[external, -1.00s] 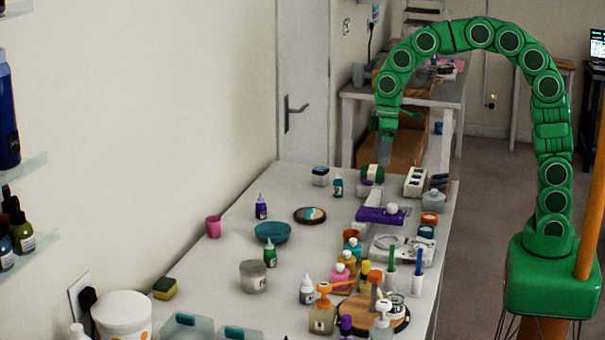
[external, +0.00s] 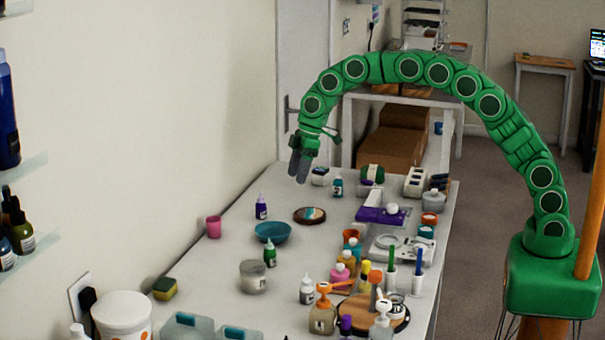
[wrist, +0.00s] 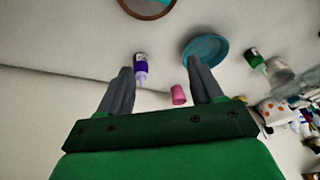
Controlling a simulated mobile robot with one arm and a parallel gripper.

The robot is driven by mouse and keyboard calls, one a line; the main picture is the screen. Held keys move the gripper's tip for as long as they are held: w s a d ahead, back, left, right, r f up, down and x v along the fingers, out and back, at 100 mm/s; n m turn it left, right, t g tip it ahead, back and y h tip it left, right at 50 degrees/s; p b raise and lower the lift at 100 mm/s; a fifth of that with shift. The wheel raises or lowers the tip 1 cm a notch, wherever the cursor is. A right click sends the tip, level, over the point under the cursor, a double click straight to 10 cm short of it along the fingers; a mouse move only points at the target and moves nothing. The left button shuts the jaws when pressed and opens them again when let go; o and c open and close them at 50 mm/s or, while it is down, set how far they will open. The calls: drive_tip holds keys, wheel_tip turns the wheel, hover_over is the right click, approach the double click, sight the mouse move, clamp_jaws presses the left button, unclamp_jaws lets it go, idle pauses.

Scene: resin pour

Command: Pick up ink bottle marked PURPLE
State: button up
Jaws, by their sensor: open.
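A small purple ink bottle (external: 261,208) stands upright on the table near the wall, between a pink cup and a round wooden disc. It also shows in the wrist view (wrist: 141,66), just right of the left fingertip; its label is too small to read. My gripper (external: 299,178) is open and empty, in the air above the table, up and to the right of the bottle in the external view. In the wrist view my gripper (wrist: 160,72) has its fingers apart, with the bottle between them and further off.
A teal bowl (external: 272,232), pink cup (external: 213,227), wooden disc (external: 309,215) and green bottle (external: 270,256) stand around the bottle. The wall runs along the left. Several bottles and tools crowd the table's right side.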

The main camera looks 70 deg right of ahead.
sight(262, 199)
drive_tip(key=shift+n+t, duration=0.4)
drive_tip(key=shift+n, duration=0.3)
drive_tip(key=shift+w+a+f, duration=0.15)
drive_tip(key=shift+w+f, duration=1.15)
drive_tip(key=shift+w, duration=0.2)
drive_tip(key=shift+w+a+f, duration=0.1)
drive_tip(key=shift+w+f, duration=1.2)
drive_tip(key=shift+w, duration=0.25)
drive_tip(key=shift+w+a+f, duration=0.15)
drive_tip(key=shift+w+f, duration=1.15)
drive_tip(key=shift+w, duration=0.2)
drive_tip(key=shift+w+a+f, duration=0.55)
drive_tip(key=shift+w+f, duration=0.15)
drive_tip(key=shift+f, duration=0.15)
drive_tip(key=shift+x, duration=1.55)
drive_tip(key=shift+a+r, duration=0.1)
drive_tip(key=c, duration=1.1)
drive_tip(key=shift+o, duration=0.2)
